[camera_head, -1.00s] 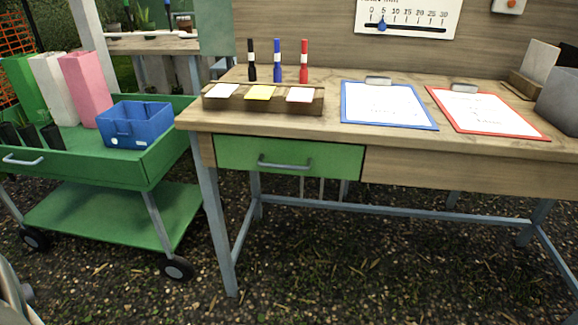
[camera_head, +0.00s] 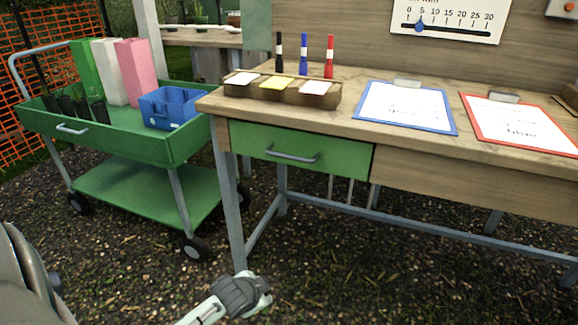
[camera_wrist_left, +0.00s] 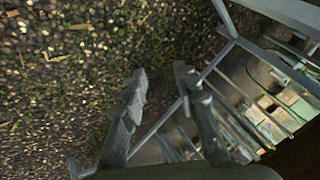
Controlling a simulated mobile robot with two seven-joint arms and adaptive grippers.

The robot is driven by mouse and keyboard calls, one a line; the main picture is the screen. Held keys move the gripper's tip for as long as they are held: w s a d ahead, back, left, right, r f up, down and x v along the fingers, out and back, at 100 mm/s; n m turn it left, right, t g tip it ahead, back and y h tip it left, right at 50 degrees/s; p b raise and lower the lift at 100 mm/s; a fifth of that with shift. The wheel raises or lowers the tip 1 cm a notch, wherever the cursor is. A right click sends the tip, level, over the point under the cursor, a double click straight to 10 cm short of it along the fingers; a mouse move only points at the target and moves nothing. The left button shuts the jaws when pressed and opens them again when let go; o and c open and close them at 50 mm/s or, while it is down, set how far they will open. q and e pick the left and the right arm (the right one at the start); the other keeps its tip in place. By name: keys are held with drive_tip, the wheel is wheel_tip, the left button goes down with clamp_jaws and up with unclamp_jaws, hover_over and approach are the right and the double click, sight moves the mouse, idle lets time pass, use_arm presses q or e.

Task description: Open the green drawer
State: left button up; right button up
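The green drawer (camera_head: 338,158) is at the left end of the wooden table, under its top. Its front looks flush with the table frame, so it is closed. A grey bar handle (camera_head: 292,155) sits on its front. My left gripper (camera_head: 258,290) is low at the bottom of the head view, below the drawer and apart from it. In the left wrist view my left gripper (camera_wrist_left: 160,78) shows two fingers apart with nothing between them. My right gripper is in neither view.
The table (camera_head: 350,93) holds a note tray (camera_head: 322,102), markers, a blue clipboard (camera_head: 407,104) and a red clipboard (camera_head: 520,122). A table leg (camera_head: 229,215) stands near my left gripper. A green cart (camera_head: 150,195) is on the left. Gravel ground before the table is clear.

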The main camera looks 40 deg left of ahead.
use_arm(q)
drive_tip(key=w+a+r+m+t+y+b, duration=0.1)
drive_tip(key=w+a+r+m+t, duration=0.1)
drive_tip(key=w+r, duration=0.3)
drive_tip(key=w+a+r+m+t+b, duration=0.2)
drive_tip(key=w+r, duration=0.1)
drive_tip(key=r, duration=0.5)
drive_tip(key=m+t+b, duration=0.3)
drive_tip(key=m+t, duration=0.2)
drive_tip(key=m, duration=0.1)
approach(287, 158)
drive_tip(key=w, duration=0.3)
drive_tip(key=x, duration=0.7)
drive_tip(key=shift+w+a+f, duration=0.2)
drive_tip(key=shift+a+f, duration=0.05)
drive_tip(key=shift+a, duration=0.1)
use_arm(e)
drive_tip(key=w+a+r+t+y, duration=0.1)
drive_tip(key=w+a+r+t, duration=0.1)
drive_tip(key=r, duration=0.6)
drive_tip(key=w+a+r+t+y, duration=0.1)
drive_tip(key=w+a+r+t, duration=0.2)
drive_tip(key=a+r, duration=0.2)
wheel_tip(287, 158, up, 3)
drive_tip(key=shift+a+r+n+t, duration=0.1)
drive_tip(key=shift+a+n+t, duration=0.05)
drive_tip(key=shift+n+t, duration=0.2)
use_arm(q)
clamp_jaws()
